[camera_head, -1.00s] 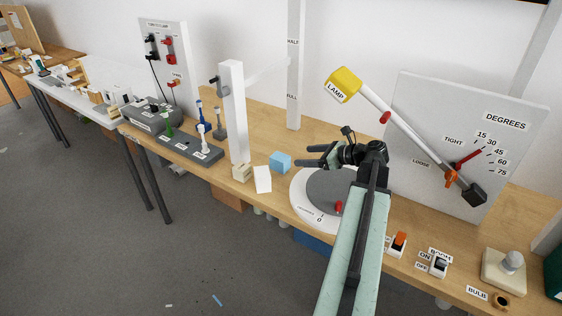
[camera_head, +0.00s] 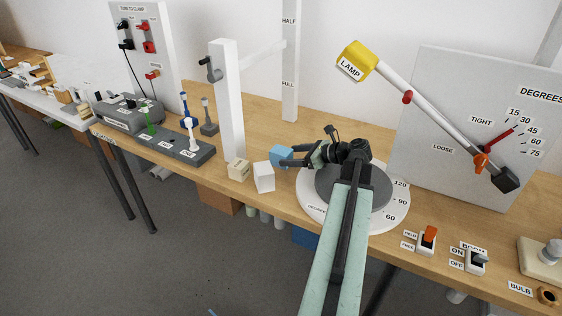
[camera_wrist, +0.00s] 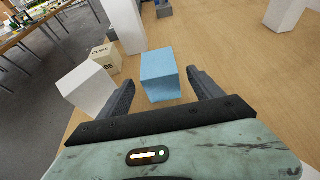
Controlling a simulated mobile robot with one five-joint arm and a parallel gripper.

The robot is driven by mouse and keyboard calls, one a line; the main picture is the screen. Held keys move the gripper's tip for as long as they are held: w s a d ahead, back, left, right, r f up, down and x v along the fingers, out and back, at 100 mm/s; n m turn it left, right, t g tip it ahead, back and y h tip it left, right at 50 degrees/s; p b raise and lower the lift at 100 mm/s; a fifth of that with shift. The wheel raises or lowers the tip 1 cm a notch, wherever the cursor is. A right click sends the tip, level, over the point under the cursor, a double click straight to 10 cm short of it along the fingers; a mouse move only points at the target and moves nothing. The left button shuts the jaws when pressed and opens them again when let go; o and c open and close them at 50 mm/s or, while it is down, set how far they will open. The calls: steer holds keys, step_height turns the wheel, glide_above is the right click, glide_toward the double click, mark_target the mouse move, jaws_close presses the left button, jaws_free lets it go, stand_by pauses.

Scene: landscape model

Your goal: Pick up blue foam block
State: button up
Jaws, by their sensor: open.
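The blue foam block (camera_head: 281,155) stands on the wooden bench, left of the round turntable. The fingertips are at the block's near part.
A white block (camera_head: 264,177) and a wooden cube (camera_head: 238,168) stand close by on the left, beside a white post (camera_head: 226,105). The turntable (camera_head: 312,204) lies under my arm. A lamp arm (camera_head: 420,105) slants above on the right. Bare bench lies behind the block.

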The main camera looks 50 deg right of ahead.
mark_target(276, 155)
steer(key=shift+b+x, duration=0.4)
steer(key=shift+x, duration=0.65)
steer(key=shift+b+x, duration=0.75)
steer(key=shift+x, duration=1.7)
steer(key=shift+r, duration=0.15)
steer(key=c, duration=1.4)
step_height(276, 155, up, 10)
steer(key=p, duration=1)
steer(key=shift+r, duration=0.1)
